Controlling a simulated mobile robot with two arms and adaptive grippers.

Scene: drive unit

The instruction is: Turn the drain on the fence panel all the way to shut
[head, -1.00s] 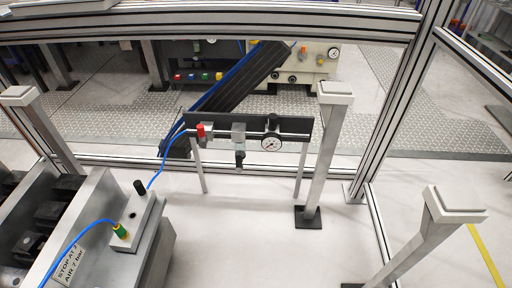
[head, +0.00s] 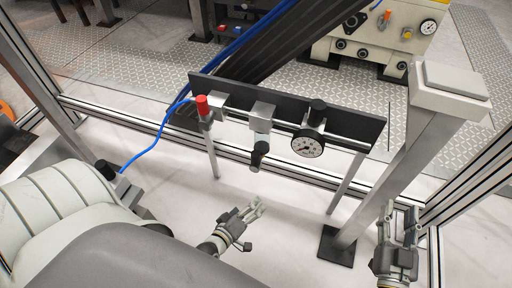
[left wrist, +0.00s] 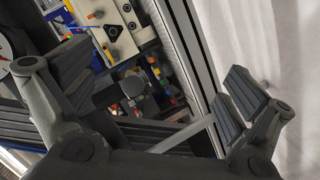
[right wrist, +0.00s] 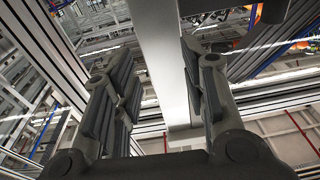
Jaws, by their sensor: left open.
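The drain (head: 258,155) is a dark handle hanging below a silver block (head: 262,117) on the black fence panel (head: 230,90). It tilts slightly in the head view. My left gripper (head: 252,222) is below the drain, open and empty, apart from it. In the left wrist view, its fingers (left wrist: 160,85) are wide apart, and a dark round knob (left wrist: 133,87) shows beyond them; I cannot tell if this is the drain. My right gripper (head: 399,210) is at the lower right, beside the grey post. In the right wrist view, its fingers (right wrist: 158,75) are apart, with nothing held.
A red-capped valve (head: 203,107) with a blue hose is left of the drain. A gauge (head: 308,144) with a black knob is right of it. The grey post (head: 400,160) stands near my right gripper.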

